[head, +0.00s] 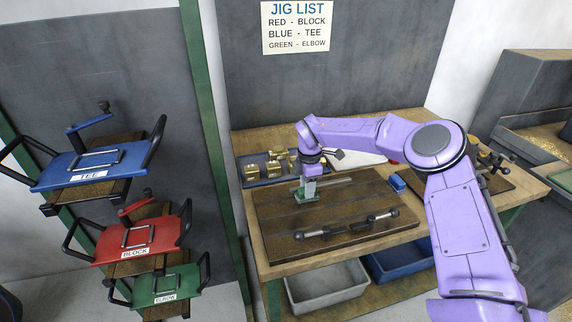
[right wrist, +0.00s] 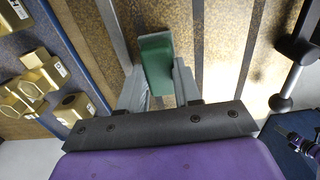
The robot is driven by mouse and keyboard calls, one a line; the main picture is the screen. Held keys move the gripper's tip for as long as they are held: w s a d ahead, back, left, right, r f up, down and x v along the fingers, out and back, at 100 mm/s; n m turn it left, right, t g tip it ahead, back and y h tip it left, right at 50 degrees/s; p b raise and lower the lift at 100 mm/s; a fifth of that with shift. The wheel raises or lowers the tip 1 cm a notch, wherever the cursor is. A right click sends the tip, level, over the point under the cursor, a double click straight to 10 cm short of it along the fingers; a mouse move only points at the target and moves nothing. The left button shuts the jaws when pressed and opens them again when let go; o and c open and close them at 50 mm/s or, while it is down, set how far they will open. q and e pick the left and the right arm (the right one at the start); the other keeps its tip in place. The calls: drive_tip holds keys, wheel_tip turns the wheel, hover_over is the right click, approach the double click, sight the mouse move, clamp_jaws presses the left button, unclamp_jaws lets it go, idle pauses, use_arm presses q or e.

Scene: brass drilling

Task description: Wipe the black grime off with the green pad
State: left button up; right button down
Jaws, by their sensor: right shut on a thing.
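My right gripper (head: 309,188) points down over the left part of the dark brown slotted board (head: 360,232) on the bench. It is shut on the green pad (head: 299,196). In the right wrist view the pad (right wrist: 155,66) sits between the two grey fingers of the gripper (right wrist: 157,88). The pad is at or just above the board; I cannot tell if it touches. The board looks brown and speckled with darker stripes in the right wrist view (right wrist: 215,45). I cannot pick out the black grime clearly from the dark surface. My left gripper is not in view.
A blue tray with brass parts (head: 273,172) stands behind the board, close to the gripper's left. A blue block (head: 398,184) is at right. Blue, red and green jigs (head: 155,287) hang at left.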

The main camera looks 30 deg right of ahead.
drive_tip(key=shift+w+r+p, duration=0.4)
drive_tip(key=shift+w+r, duration=0.1)
drive_tip(key=shift+r, duration=0.35)
drive_tip(key=r, duration=0.1)
drive_tip(key=r+p, duration=0.1)
drive_tip(key=r, duration=0.1)
drive_tip(key=shift+s, duration=0.4)
drive_tip(key=shift+r, duration=0.35)
drive_tip(key=shift+w+r+p, duration=0.25)
drive_tip(key=shift+r+p, duration=0.3)
drive_tip(key=shift+r, duration=0.45)
drive_tip(key=shift+s+r+p, duration=0.2)
drive_tip(key=shift+r+p, duration=0.15)
drive_tip(key=shift+r, duration=0.15)
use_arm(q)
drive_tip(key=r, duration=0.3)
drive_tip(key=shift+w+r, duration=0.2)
use_arm(e)
drive_tip(key=shift+w+f, duration=0.1)
drive_tip(key=shift+w, duration=0.05)
